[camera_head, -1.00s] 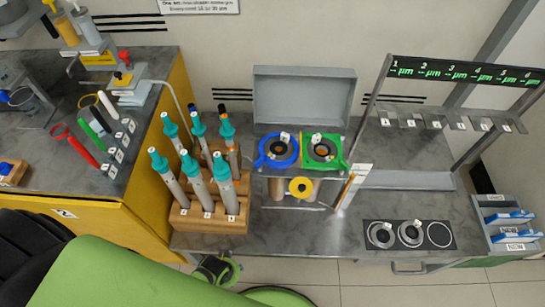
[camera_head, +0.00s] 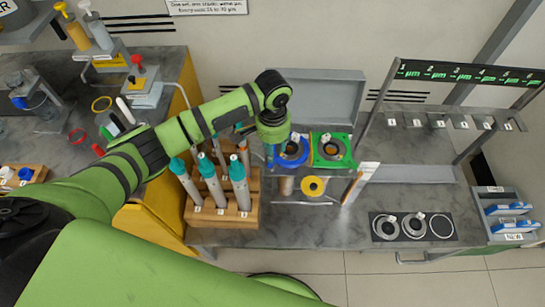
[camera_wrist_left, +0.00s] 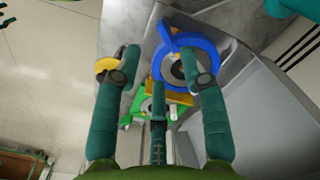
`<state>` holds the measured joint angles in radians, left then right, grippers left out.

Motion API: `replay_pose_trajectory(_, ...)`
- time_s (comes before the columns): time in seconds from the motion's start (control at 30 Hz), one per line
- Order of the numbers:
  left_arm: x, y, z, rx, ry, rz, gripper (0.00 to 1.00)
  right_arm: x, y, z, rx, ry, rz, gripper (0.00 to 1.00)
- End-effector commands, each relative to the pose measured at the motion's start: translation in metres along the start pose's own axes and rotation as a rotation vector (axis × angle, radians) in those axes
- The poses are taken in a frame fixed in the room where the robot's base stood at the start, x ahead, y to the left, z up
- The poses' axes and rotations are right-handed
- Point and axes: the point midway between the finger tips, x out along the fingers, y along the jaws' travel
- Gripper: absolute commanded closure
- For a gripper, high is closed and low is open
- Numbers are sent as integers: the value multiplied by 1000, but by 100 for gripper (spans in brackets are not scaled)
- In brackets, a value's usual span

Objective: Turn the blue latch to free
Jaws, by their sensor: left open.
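The blue latch (camera_head: 292,153) is a ring with a short tab around a dark round opening, on the left of the stand. In the left wrist view the blue ring (camera_wrist_left: 207,50) fills the top middle, its tab at its upper left. My left gripper (camera_head: 271,151) is over the ring's left side; its tips are hard to make out there. My right gripper is not in view.
A green ring latch (camera_head: 346,151) sits right beside the blue one. A yellow ring (camera_head: 312,186) is below. A wooden rack (camera_head: 222,215) with teal-capped rods stands left, under my arm. A grey box (camera_head: 325,95) is behind. Bare bench lies in front of the stand.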

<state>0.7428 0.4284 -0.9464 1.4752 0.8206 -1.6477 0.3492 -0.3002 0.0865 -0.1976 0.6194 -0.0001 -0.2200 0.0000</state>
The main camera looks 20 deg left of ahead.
Motion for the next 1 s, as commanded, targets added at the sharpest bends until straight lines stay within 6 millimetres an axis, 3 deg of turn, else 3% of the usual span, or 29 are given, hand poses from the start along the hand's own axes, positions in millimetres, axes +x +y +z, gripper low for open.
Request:
replay_pose_trajectory(0.2, 22, -3, 1, -6, -11, -4, 57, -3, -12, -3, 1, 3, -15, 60)
replay_pose_trajectory(0.5, 62, -3, 0, -5, -7, -4, 57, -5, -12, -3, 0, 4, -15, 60)
replay_pose_trajectory(0.87, 69, -3, 0, -4, -5, -5, 57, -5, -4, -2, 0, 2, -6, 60)
replay_pose_trajectory(0.97, 69, -3, 0, -4, -5, -5, 98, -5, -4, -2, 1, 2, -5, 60)
replay_pose_trajectory(1.0, 69, -3, 0, -4, -5, -5, 100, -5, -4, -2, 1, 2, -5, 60)
